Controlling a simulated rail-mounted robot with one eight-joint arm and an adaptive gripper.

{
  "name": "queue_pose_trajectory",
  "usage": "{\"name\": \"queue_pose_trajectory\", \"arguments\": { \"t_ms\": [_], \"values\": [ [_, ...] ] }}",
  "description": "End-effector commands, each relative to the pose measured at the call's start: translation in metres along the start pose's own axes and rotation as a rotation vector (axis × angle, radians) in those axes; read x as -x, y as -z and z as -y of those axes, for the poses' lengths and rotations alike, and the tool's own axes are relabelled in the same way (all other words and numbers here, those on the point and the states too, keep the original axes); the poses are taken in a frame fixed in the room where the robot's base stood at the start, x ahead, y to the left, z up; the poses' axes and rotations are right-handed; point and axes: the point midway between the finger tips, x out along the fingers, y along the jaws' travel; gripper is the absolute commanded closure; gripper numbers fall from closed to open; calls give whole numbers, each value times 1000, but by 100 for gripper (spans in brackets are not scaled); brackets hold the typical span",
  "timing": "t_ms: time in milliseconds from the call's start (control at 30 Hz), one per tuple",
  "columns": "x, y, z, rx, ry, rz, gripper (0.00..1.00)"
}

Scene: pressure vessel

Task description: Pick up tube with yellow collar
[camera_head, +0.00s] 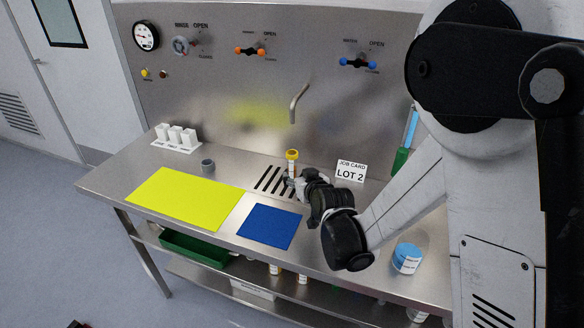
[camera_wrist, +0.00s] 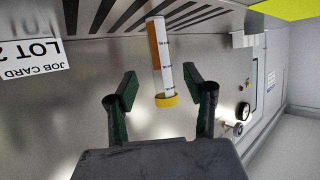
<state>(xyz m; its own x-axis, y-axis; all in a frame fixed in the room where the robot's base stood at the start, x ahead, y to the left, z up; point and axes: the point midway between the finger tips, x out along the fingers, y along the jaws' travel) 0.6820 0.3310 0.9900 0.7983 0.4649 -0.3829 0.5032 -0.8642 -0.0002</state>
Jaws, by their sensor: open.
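The tube with the yellow collar (camera_head: 291,161) stands upright over the slotted drain area of the steel bench, below the curved spout. In the wrist view the tube (camera_wrist: 160,62) has a white label, an orange-brown band and graduation marks, and its yellow collar (camera_wrist: 166,100) points toward me. My gripper (camera_head: 291,183) is at the tube in the head view, partly overlapping its lower part. In the wrist view my gripper (camera_wrist: 160,90) is open, with one green-padded finger on each side of the collar and a visible gap on both sides.
A job card reading LOT 2 (camera_head: 350,171) stands right of the tube. A yellow mat (camera_head: 188,197) and a blue mat (camera_head: 269,227) lie in front. A small grey cup (camera_head: 207,165), a white rack (camera_head: 176,139) and a blue-lidded jar (camera_head: 407,258) also stand on the bench. The spout (camera_head: 297,101) hangs above.

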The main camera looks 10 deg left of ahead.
Motion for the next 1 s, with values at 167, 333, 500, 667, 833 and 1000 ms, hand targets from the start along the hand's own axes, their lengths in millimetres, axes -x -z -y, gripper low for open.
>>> {"name": "queue_pose_trajectory", "arguments": {
  "t_ms": [167, 333, 500, 667, 833, 1000],
  "values": [
    [-8, 0, 0, 1, 0, 0, 53],
    [-25, 3, 1, 1, 0, 0, 53],
    [-46, 4, 2, 0, 0, 0, 53],
    [-57, 3, 2, 0, -1, -1, 53],
    [-58, 3, 2, 0, -1, -1, 53],
    [-58, 3, 2, 0, -1, -1, 64]
  ]
}}
